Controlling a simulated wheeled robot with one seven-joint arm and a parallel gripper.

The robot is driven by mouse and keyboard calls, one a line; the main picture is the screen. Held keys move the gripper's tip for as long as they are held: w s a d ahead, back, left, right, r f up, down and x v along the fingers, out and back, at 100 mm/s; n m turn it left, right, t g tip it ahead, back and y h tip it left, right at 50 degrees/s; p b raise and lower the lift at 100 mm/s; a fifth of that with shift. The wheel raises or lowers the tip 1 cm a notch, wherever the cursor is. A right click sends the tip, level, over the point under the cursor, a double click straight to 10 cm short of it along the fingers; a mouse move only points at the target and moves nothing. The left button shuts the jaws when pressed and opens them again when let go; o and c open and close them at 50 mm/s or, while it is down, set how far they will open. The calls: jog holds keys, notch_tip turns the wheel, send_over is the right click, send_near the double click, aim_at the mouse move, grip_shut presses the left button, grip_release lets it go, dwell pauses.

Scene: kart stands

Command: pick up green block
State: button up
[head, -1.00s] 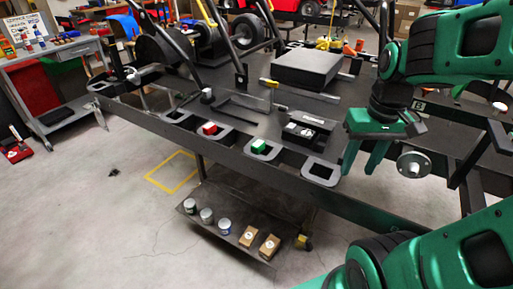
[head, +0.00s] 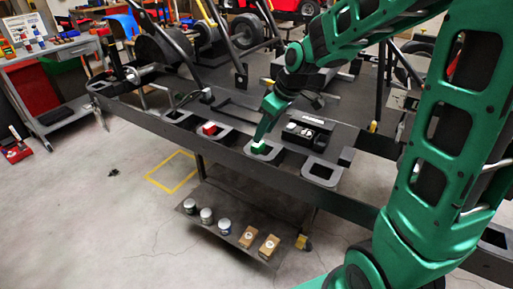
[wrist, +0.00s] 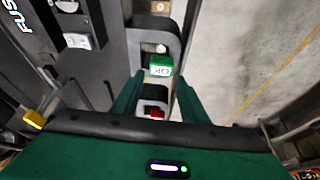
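The green block (head: 258,148) sits in a slot of the dark rack along the table's front edge. In the wrist view the green block (wrist: 161,66) shows a white marking and lies at the fingertips, in line with the gap between them. My gripper (head: 262,137) points down right above the block in the head view. In the wrist view my gripper (wrist: 160,82) has its two green fingers apart with nothing held. I cannot tell whether the fingertips touch the block.
A red block (head: 210,128) sits in a slot to the left; it also shows between the fingers in the wrist view (wrist: 155,113). An empty slot (head: 321,171) is to the right. A black box (head: 305,131) stands behind. Cans and cartons rest on a lower shelf (head: 223,242).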

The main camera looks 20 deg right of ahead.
aim_at(260, 144)
jog(key=shift+x, duration=2.8)
jog(key=shift+s, duration=0.15)
jog(key=c, duration=0.7)
